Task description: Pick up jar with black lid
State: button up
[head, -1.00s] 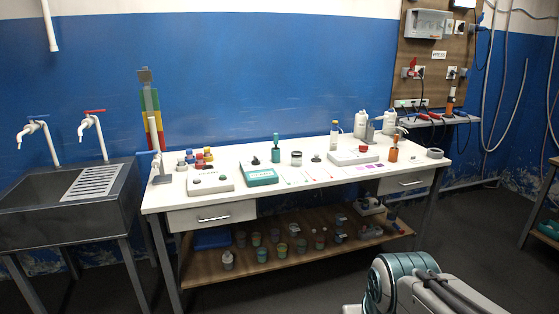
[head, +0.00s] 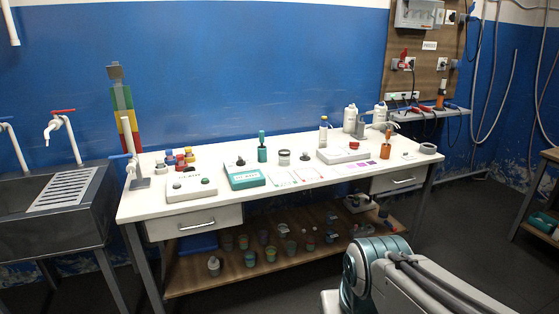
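A small jar with a dark lid (head: 284,157) stands upright on the white table (head: 225,218), near its middle. It is behind the teal device and small in the picture, so its details are hard to tell. A small dark object (head: 304,157) sits just right of it. My gripper is not in view. Only part of my arm shows at the lower right, in front of the table and apart from the jar.
A teal device (head: 245,177) is left of the jar, with a teal bottle (head: 262,148) behind it. A white device (head: 343,154) is to the right. Small jars fill the lower shelf (head: 215,283). A sink (head: 45,215) stands at left.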

aim_at(284, 155)
jog(key=z, duration=0.25)
jog(key=i, duration=2.95)
jog(key=u, duration=0.75)
